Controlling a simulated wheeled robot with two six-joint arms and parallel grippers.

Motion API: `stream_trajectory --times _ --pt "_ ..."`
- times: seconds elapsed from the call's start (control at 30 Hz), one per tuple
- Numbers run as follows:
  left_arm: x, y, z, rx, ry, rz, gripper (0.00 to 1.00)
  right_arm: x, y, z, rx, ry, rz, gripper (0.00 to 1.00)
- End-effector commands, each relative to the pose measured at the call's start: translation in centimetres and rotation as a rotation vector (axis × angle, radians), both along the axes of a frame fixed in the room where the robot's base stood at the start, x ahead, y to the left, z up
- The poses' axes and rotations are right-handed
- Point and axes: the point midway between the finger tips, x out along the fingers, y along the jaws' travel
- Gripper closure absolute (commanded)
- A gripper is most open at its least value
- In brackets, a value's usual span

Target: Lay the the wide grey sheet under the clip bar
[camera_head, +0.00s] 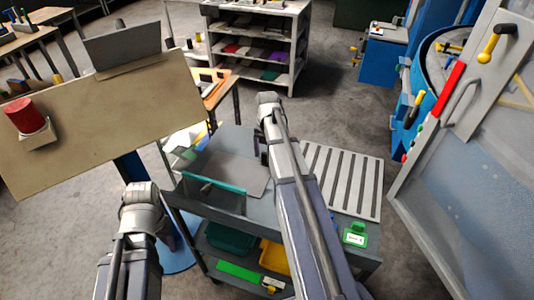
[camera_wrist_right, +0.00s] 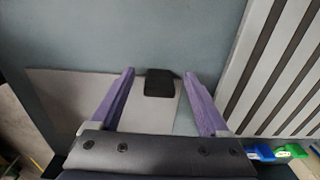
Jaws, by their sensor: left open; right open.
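The wide grey sheet (camera_head: 228,168) lies flat on the cart top, partly hidden by my right arm in the head view. It also shows in the right wrist view (camera_wrist_right: 65,95). A black block (camera_wrist_right: 159,85) sits at its upper right end. My right gripper (camera_wrist_right: 159,74) is open, with purple fingers on either side of the block and not visibly touching it. I cannot tell which part is the clip bar; an upright grey plate (camera_head: 122,44) stands on the beige board (camera_head: 95,120). My left arm shows at lower left, but its gripper is not visible.
A slatted rack (camera_head: 345,180) lies on the cart right of the sheet. A teal-edged upright panel (camera_head: 213,195) stands at the cart's near left. A red cylinder (camera_head: 24,116) sits on the beige board. A large blue machine (camera_head: 460,190) is at right. Floor shows between.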

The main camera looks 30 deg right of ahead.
Motion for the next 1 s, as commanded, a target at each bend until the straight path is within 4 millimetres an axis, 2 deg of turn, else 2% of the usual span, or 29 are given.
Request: stream_trajectory --times 0.27,0.7,0.83,1.0 --pt "0.0 0.0 1.5 0.0 0.0 0.0 0.5 0.0 0.0 1.5 0.0 0.0 0.0 0.2" --pt "0.0 0.0 7.1 0.0 0.0 0.0 0.5 0.0 -0.1 7.1 0.0 0.0 0.0 0.2" --pt "0.0 0.0 7.8 0.0 0.0 0.0 0.5 0.0 -0.1 7.8 0.0 0.0 0.0 0.2" --pt "0.0 0.0 7.8 0.0 0.0 0.0 0.5 0.0 -0.1 7.8 0.0 0.0 0.0 0.2"
